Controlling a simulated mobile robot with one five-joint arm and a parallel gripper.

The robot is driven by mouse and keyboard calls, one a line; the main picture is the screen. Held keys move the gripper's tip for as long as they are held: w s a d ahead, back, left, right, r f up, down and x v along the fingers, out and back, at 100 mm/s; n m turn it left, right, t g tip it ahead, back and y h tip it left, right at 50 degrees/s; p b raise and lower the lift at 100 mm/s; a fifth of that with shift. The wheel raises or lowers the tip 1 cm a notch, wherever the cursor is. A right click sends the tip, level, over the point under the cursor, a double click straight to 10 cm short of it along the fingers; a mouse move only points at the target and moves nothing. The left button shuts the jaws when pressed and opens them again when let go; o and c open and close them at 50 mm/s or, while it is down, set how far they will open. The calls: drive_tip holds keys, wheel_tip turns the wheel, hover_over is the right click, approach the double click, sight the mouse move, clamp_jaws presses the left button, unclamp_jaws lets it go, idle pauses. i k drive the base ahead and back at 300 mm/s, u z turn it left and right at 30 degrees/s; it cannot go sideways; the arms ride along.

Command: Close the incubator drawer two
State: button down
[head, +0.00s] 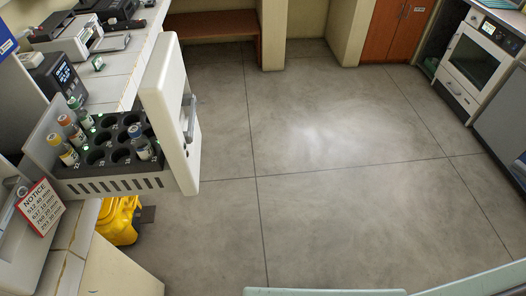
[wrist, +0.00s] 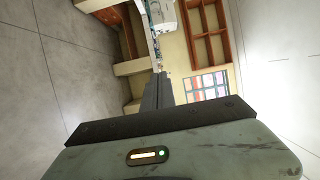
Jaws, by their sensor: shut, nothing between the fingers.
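An open drawer (head: 165,187) sticks out on the left in the head view, with a thick white front panel (head: 165,95) and a grey upright bar handle (head: 189,118). Its dark rack (head: 97,186) has round holes and holds several vials (head: 74,128) with coloured caps. No number on the drawer is readable. The incubator body is mostly outside the picture. My gripper (wrist: 159,80) shows only in the wrist view, with its dark fingers together and empty. It is apart from the drawer, which that view does not show.
A white counter (head: 120,62) with lab devices runs behind the drawer. A red-and-white notice (head: 40,208) hangs at lower left, and a yellow object (head: 118,220) stands below the drawer. The grey floor (head: 320,180) to the right is clear. An oven-like unit (head: 474,60) stands far right.

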sight(110, 165)
drive_tip(key=z, duration=0.2)
drive_tip(key=k, duration=0.6)
drive_tip(key=u, duration=2.4)
